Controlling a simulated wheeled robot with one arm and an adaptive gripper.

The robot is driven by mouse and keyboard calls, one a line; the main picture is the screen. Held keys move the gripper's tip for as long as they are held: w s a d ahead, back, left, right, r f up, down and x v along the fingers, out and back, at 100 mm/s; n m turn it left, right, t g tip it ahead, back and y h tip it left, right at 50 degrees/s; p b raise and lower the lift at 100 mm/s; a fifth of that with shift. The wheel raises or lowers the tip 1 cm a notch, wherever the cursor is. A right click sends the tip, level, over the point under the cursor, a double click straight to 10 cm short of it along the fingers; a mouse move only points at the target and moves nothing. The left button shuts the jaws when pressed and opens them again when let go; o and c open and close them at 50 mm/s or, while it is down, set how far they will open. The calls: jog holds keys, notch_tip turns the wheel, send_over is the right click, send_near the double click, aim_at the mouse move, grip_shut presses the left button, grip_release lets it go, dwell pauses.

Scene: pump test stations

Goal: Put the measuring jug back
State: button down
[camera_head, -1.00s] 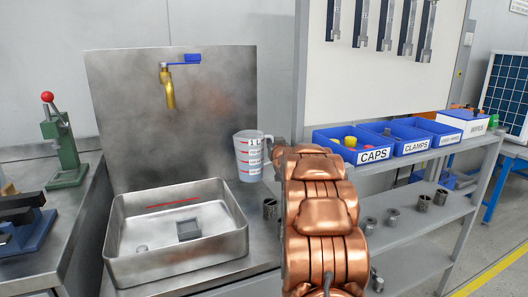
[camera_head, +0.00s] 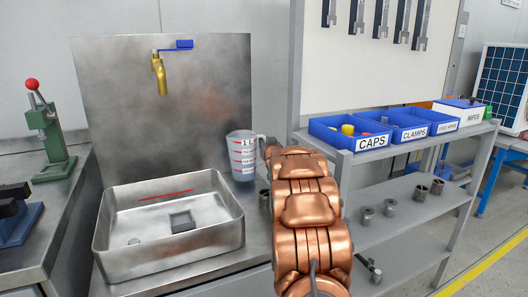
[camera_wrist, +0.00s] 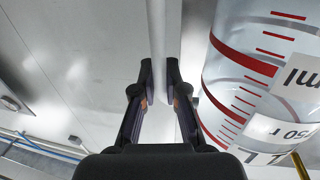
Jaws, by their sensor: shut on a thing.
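The measuring jug (camera_head: 242,158) is clear with red markings and white labels. In the head view it is upright over the steel bench, right of the basin and in front of the splash panel's right edge. I cannot tell whether its base touches the bench. My gripper (camera_wrist: 159,75) has its fingers on both sides of the jug's pale handle (camera_wrist: 157,30) and is shut on it. The jug's marked wall (camera_wrist: 245,85) fills the right of the wrist view. In the head view my arm hides the fingers.
A steel basin (camera_head: 105,235) with small parts in it stands left of the jug, under a brass tap (camera_head: 159,76). A shelf with blue bins (camera_head: 333,136) is at the right.

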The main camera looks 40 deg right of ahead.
jog(key=shift+f+b, duration=0.5)
jog(key=shift+f, duration=0.6)
jog(key=c, duration=1.2)
grip_release()
jog(key=p+v, duration=0.1)
jog(key=v, duration=1.1)
jog(key=shift+p, duration=0.3)
